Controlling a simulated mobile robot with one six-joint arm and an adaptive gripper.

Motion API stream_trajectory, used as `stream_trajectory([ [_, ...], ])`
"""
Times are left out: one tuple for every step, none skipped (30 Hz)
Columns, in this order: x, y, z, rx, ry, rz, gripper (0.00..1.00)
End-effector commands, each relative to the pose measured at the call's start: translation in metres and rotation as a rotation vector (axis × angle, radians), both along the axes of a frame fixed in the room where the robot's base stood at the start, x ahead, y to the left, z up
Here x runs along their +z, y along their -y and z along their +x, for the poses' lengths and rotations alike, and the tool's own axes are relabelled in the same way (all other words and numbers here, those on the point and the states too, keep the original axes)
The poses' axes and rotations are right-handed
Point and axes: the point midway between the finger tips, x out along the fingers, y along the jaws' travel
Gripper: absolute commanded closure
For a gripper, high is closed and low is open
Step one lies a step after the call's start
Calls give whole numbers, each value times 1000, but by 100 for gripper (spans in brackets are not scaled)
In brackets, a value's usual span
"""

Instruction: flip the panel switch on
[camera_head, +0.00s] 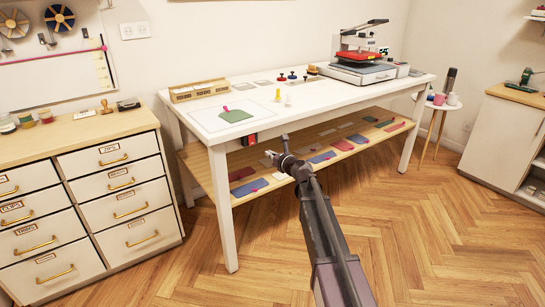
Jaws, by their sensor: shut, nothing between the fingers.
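A small dark switch box with a red face (249,140) is fixed below the front edge of the white work table, near its left end. It is the likely panel switch, but it is too small to tell which way it is set. My gripper (269,154) is shut and empty. In the picture it lies just right of the switch box and slightly lower, in front of the lower shelf. A gap shows between the fingertips and the box; the depth between them is hard to tell.
The white table (290,107) carries a heat press (360,63), a wooden tray (198,90) and small tools. Its wooden lower shelf (210,180) holds folded cloths. A drawer cabinet (110,175) stands at left, a small stool (440,107) at right. Floor in front is clear.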

Motion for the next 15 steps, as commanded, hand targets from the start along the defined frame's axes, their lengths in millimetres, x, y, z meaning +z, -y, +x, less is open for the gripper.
stream_trajectory([
  [-2,-5,10,1,0,0,100],
  [-2,-7,14,1,0,-1,100],
  [-3,-10,19,1,0,-1,100],
  [-4,-12,23,1,0,-1,100],
  [-4,-14,27,0,0,-1,100],
  [-5,-17,32,0,0,0,100],
  [-6,-20,36,0,0,0,100],
  [-6,-22,40,1,0,0,100],
  [-7,-25,46,1,0,0,100],
  [-8,-28,50,1,0,0,100],
  [-8,-30,54,1,0,0,100],
  [-9,-33,59,1,0,0,100],
  [-9,-36,62,1,0,0,100],
  [-10,-38,66,0,0,0,100],
  [-10,-40,71,0,0,0,100],
])
